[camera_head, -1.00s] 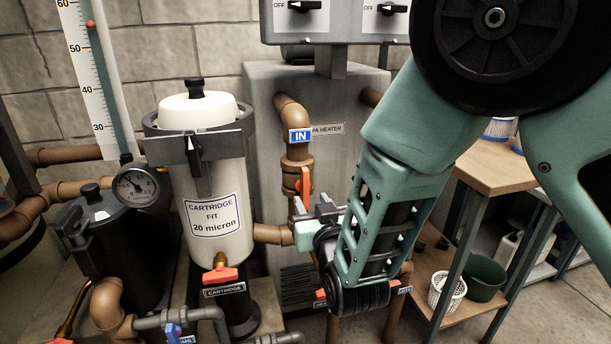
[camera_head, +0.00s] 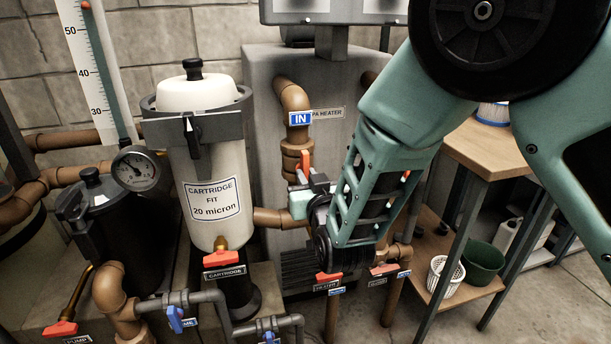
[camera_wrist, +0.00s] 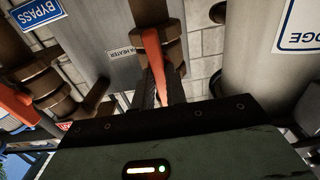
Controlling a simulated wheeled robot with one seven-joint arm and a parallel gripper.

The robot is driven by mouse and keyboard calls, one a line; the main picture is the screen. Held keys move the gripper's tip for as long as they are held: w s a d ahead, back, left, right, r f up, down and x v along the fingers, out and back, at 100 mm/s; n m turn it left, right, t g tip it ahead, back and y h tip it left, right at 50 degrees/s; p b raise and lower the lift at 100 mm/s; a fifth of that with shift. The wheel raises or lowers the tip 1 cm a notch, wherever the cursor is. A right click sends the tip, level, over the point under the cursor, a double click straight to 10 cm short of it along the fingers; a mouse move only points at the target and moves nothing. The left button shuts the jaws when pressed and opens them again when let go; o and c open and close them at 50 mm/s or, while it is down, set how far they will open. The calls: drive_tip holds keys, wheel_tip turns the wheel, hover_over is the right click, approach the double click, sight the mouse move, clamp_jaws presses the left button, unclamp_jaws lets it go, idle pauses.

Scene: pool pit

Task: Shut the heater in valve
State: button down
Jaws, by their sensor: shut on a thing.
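The heater in valve is on the brown vertical pipe under the blue IN label (camera_head: 300,118) at the front of the grey heater. Its orange handle (camera_head: 305,160) stands roughly upright along the pipe. In the wrist view the handle (camera_wrist: 153,50) runs down between my fingertips. My gripper (camera_head: 300,186) is shut on the handle's lower end. The fingers and my wrist hide that end and part of the pipe behind.
The cartridge filter (camera_head: 215,190) stands close to the left of my gripper. Other orange valve handles, one by the cartridge label (camera_head: 223,258), sit low in front. A wooden-topped bench (camera_head: 490,150) stands to the right. The wrist view shows a blue BYPASS label (camera_wrist: 38,10).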

drive_tip(key=m+b, duration=0.2)
drive_tip(key=shift+f+b, duration=0.25)
drive_tip(key=shift+b, duration=0.05)
drive_tip(key=m+b, duration=0.5)
drive_tip(key=m, duration=0.1)
drive_tip(key=shift+m+b, duration=0.3)
drive_tip(key=shift+b, duration=0.05)
drive_tip(key=m+b, duration=0.6)
drive_tip(key=m, duration=0.1)
drive_tip(key=shift+b, duration=0.35)
drive_tip(key=shift+m+b, duration=0.8)
drive_tip(key=shift+m, duration=0.2)
drive_tip(key=shift+r+m, duration=0.2)
drive_tip(key=shift+m, duration=0.3)
drive_tip(key=c, duration=1.3)
unclamp_jaws()
